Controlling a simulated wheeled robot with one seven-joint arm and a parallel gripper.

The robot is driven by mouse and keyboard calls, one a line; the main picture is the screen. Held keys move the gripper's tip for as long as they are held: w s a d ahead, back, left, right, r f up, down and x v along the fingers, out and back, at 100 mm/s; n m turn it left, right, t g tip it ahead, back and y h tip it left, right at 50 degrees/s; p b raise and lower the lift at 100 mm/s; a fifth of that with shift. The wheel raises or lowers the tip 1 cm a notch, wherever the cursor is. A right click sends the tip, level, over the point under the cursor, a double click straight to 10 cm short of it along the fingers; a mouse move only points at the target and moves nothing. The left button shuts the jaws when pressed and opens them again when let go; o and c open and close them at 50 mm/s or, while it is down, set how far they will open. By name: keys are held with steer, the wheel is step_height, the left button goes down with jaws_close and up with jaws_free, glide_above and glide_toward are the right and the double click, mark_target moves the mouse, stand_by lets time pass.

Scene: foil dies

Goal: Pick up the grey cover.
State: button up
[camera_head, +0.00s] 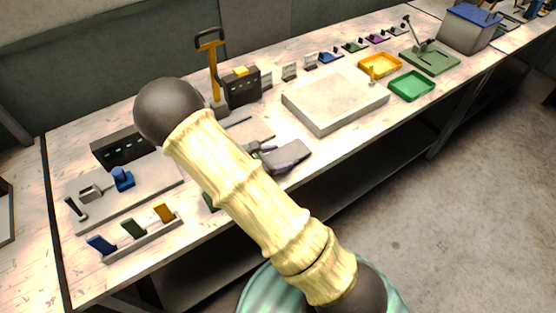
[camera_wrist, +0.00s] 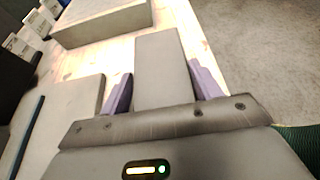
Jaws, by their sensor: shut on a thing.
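The grey cover (camera_wrist: 160,66) is a plain oblong block between the two purple fingers of my gripper (camera_wrist: 161,88) in the wrist view. The fingers are shut on its two long sides. In the head view the cover (camera_head: 289,156) shows at the end of my arm, near the front edge of the bench, with my gripper (camera_head: 268,152) partly hidden by my own arm. I cannot tell whether the cover touches the bench or hangs just above it.
A large pale slab (camera_head: 335,98) stands to the right on the bench (camera_head: 205,220). Beyond it are a yellow tray (camera_head: 380,65) and a green tray (camera_head: 411,85). A yellow-handled press (camera_head: 213,75) and a dark box (camera_head: 242,88) stand behind. A grey plate (camera_wrist: 74,104) lies left in the wrist view.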

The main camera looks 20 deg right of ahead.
mark_target(277, 159)
step_height(277, 159, up, 8)
steer(key=shift+r, duration=0.15)
stand_by(0.7)
